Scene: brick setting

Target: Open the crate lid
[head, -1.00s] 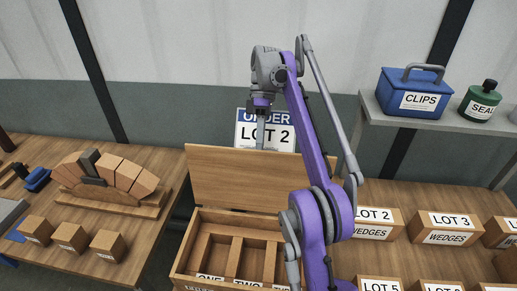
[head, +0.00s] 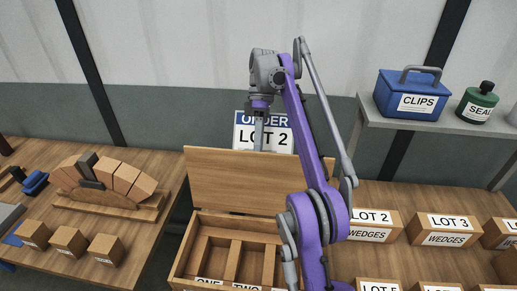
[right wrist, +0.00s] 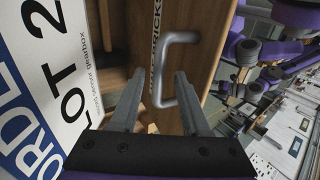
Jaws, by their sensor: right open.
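The wooden crate (head: 187,262) stands in the middle of the head view, its inside showing with labelled compartments. Its lid (head: 225,180) is raised and stands near upright at the crate's back. In the right wrist view the lid's outer face (right wrist: 183,75) carries a grey U-shaped handle (right wrist: 178,38) and a partly hidden label. My right gripper (right wrist: 158,82) is open, with its fingers on either side of part of the handle; contact cannot be told. In the head view the right gripper (head: 259,132) is above and behind the lid's top edge. My left gripper is out of view.
An order sign reading LOT 2 (head: 277,136) stands close behind the lid. Labelled wedge boxes (head: 440,222) are at right, below a shelf with a blue clips box (head: 405,100). A brick arch (head: 120,178) and blocks are on the left table (head: 160,160).

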